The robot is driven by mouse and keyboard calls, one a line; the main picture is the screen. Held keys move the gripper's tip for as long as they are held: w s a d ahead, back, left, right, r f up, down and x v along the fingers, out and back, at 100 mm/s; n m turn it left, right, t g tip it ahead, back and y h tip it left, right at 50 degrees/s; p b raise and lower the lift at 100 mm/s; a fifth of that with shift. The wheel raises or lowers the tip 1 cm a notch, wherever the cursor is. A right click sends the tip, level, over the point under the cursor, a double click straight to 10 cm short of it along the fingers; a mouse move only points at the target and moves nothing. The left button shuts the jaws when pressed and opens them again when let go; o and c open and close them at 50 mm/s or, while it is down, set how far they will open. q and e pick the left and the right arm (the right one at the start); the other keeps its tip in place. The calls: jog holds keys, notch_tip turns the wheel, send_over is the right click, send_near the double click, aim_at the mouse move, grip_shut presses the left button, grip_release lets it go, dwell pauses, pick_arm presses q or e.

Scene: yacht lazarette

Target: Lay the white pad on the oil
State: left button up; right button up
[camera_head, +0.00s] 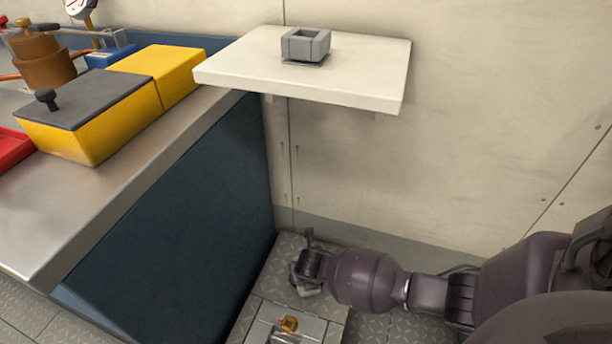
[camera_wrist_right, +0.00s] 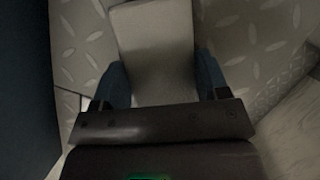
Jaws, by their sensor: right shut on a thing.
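My right gripper (camera_head: 304,268) reaches down low into the corner beside the blue bench side, close above the tread-plate floor. In the right wrist view, the white pad (camera_wrist_right: 154,42) looks pale grey in shadow. It sits between the two blue fingers, which are shut on it, and it extends beyond their tips over the diamond-patterned plate. In the head view my gripper hides most of the pad. I cannot make out the oil in either view. My left gripper is not in view.
A white shelf (camera_head: 350,76) with a grey block (camera_head: 305,44) juts from the wall above my right arm. The steel bench top (camera_head: 128,180) holds yellow boxes (camera_head: 90,122). A brass fitting (camera_head: 289,323) sits in a floor recess near my right gripper.

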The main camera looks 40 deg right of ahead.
jog(key=shift+s+f, duration=0.1)
jog(key=shift+f, duration=0.2)
dwell(0.5)
jog(key=o, duration=1)
jog(key=shift+r, duration=0.25)
jog(key=p+v, duration=0.1)
jog(key=v, duration=0.2)
jog(key=p+v, duration=0.2)
jog(key=v, duration=0.1)
jog(key=p+v, duration=0.2)
jog(key=v, duration=0.1)
jog(key=shift+r, duration=0.3)
jog(key=shift+s+a+r+p, duration=0.1)
jog(key=shift+a+r+p, duration=0.05)
jog(key=shift+r+p, duration=0.2)
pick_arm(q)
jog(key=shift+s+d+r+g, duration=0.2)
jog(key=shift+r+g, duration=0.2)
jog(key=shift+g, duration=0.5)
pick_arm(e)
jog(key=shift+s, duration=0.15)
